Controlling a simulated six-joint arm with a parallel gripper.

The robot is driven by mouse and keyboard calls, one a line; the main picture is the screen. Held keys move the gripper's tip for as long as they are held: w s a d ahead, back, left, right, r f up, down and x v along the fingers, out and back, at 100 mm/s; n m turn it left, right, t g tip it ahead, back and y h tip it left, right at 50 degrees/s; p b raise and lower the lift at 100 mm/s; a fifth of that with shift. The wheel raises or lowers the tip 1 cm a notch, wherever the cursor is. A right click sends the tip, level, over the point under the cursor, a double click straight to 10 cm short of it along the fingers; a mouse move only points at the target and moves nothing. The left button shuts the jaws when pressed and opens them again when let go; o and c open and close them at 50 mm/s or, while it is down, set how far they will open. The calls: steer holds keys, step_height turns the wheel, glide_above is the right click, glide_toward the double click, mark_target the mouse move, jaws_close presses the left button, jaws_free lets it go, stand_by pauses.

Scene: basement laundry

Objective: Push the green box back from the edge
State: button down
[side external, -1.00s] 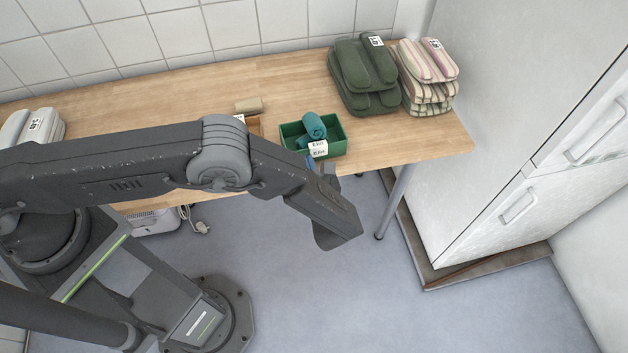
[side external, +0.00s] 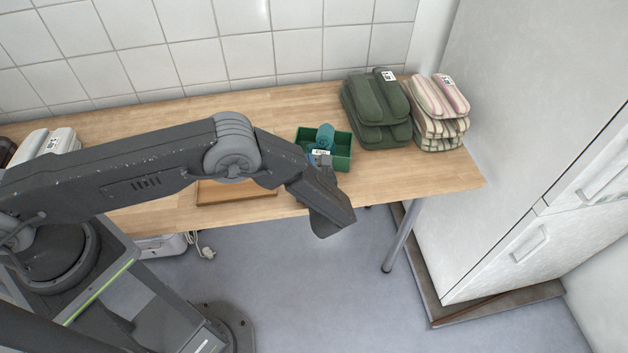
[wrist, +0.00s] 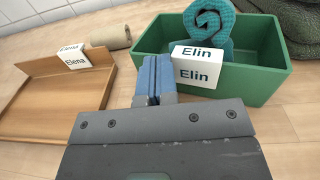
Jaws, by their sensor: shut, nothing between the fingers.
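The green box (side external: 341,160) stands upright on the wooden table, with a strip of bare tabletop between it and the front edge. It holds a rolled teal cloth (side external: 325,136) and has a white "Elin" label (wrist: 197,66) on its near wall. It also shows in the wrist view (wrist: 262,84). My gripper (wrist: 153,80) is shut and empty, its blue fingertips at the box's near wall beside the label's left edge. I cannot tell whether they touch. In the side view, my gripper (side external: 319,160) partly hides the box's front.
A brown tray (wrist: 60,98) labelled "Elena" (wrist: 73,55) lies left of the box, with a beige roll (wrist: 105,37) behind it. A dark green folded stack (side external: 377,110) and striped cloths (side external: 438,112) stand to the right. Bare table (side external: 400,178) lies in front of the stacks.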

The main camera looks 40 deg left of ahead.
steer(key=shift+x, duration=0.9)
steer(key=v, duration=1.4)
steer(key=c, duration=1.8)
jaws_free()
